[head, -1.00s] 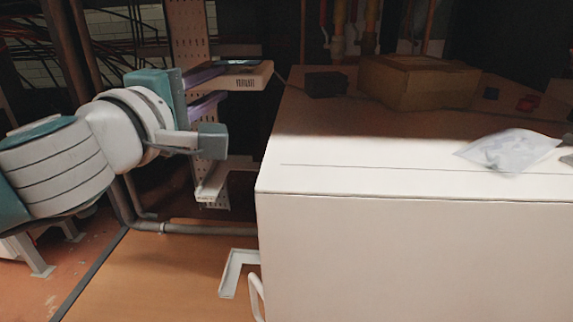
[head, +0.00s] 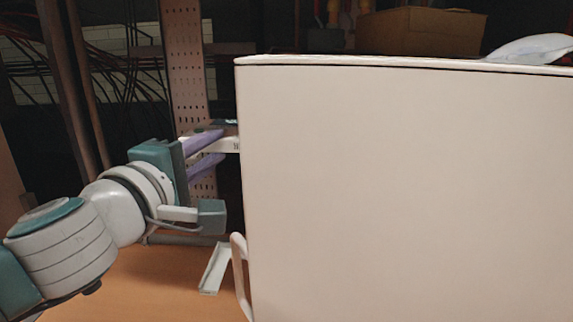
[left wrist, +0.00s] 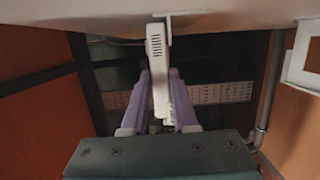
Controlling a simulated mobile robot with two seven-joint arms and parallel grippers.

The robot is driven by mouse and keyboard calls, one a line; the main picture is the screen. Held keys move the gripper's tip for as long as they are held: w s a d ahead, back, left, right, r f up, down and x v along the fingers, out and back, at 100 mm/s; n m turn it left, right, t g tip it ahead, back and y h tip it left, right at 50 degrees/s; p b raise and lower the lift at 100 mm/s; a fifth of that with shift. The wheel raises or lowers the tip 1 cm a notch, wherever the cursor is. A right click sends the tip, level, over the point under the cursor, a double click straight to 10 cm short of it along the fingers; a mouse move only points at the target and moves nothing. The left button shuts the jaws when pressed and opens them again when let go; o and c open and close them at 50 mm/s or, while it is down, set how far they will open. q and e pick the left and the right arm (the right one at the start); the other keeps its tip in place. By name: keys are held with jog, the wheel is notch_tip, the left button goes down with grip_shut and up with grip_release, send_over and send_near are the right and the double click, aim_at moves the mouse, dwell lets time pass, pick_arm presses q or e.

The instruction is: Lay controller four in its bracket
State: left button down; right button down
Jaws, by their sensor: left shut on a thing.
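My left gripper (head: 221,147) has purple fingers and is shut on a white controller (head: 230,144). In the head view most of the controller is hidden behind the near corner of a large white cabinet. In the left wrist view the controller (left wrist: 157,62) stands edge-on between the two fingers (left wrist: 160,100), with a row of slots on its face. A white angled bracket (head: 214,270) shows low beside the cabinet, below and apart from the gripper. A white bracket-like frame (left wrist: 302,62) is at the right of the wrist view. No number is readable. My right gripper is out of view.
The white cabinet (head: 400,190) fills the right of the head view, with a pale handle (head: 240,275) at its left edge. A perforated post (head: 187,85) stands behind the gripper.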

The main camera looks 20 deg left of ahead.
pick_arm(q)
jog(key=shift+f, duration=0.1)
jog(key=c, duration=0.7)
grip_release()
jog(key=shift+s+d+p, duration=0.2)
jog(key=shift+s+p, duration=0.55)
jog(key=shift+s, duration=5.25)
